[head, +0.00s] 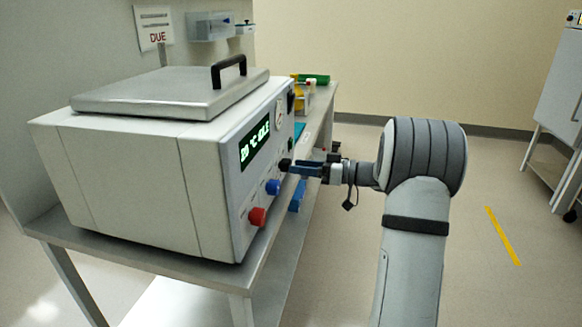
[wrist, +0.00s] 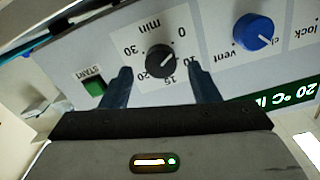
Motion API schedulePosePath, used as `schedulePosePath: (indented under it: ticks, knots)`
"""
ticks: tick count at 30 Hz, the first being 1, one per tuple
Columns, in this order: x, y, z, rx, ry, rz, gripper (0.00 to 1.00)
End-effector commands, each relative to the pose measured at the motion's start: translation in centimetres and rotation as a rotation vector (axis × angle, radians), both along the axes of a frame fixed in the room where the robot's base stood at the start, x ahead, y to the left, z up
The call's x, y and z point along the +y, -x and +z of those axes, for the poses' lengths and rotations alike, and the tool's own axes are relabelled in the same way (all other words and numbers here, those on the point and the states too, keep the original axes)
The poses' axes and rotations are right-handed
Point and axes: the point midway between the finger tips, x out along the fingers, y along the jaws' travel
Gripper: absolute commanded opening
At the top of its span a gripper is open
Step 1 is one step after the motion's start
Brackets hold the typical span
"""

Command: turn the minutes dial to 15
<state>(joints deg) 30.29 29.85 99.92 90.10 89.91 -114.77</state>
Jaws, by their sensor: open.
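The minutes dial (wrist: 159,58) is a black round knob on a white plate marked "min", with 0, 10, 15, 20 and 30 around it, upside down in the wrist view. A pale line shows on the knob, but I cannot tell its exact reading. My gripper (head: 293,167) is open and faces the front panel, with its blue fingers to either side of the dial in the wrist view. No contact with the knob is visible. In the head view, the dial (head: 284,164) shows as a small dark knob at the fingertips.
A blue vent knob (wrist: 253,32) and a green START button (wrist: 95,87) flank the dial. A red knob (head: 258,216) and a green display (head: 254,142) share the panel. The grey machine (head: 130,190) stands on a bench (head: 190,274).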

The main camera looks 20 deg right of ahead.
Motion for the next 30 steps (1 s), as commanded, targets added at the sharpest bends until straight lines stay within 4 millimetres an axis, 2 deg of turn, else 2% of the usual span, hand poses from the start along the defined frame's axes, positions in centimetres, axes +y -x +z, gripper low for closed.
schedulePosePath:
  ticks: [1,6,16,30]
  knots:
    - [0.8,-0.4,-0.1,-0.001,0.001,0.003,0.55]
    - [2.3,-1.3,0.0,-0.001,0.001,0.001,0.55]
    - [2.6,-1.5,0.0,0.000,0.000,0.000,0.55]
    - [2.7,-1.5,0.0,0.001,0.000,0.001,0.18]
